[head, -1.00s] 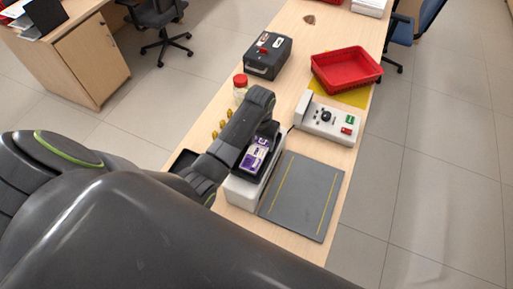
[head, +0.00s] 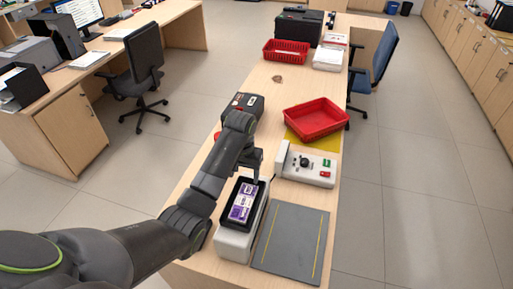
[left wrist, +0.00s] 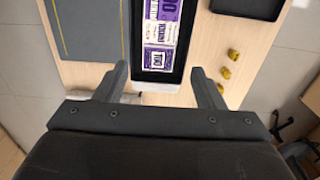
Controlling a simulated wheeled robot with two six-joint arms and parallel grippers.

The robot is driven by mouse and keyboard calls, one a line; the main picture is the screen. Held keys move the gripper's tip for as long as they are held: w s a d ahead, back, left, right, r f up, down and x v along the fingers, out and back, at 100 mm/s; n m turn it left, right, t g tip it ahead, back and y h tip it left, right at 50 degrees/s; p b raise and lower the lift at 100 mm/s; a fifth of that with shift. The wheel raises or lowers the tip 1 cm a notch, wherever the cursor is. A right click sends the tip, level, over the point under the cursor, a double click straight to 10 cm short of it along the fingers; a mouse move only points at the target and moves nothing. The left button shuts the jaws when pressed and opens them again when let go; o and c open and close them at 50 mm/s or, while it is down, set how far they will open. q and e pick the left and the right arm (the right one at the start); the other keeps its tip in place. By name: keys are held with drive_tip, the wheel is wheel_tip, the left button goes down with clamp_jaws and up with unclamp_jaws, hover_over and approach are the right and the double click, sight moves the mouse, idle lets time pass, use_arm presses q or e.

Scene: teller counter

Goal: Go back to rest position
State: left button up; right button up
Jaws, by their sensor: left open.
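My left gripper (left wrist: 160,85) is open and empty in the left wrist view, its two fingers spread apart. In the head view my left gripper (head: 252,165) is above the near end of the counter, beside the white device with the black tray (head: 261,203). Purple and white banknotes (head: 241,206) lie in that tray. The banknotes (left wrist: 161,35) also show in the left wrist view, just beyond the open fingers. My right gripper is not in view.
A white control box (head: 308,168), a grey mat (head: 291,241) and a red tray (head: 316,119) stand on the counter (head: 265,92). A dark cash box (head: 243,103) is partly behind my arm. Several small brass-coloured pieces (left wrist: 229,73) lie beside the device.

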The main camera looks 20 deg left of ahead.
use_arm(q)
drive_tip(key=shift+f, duration=0.1)
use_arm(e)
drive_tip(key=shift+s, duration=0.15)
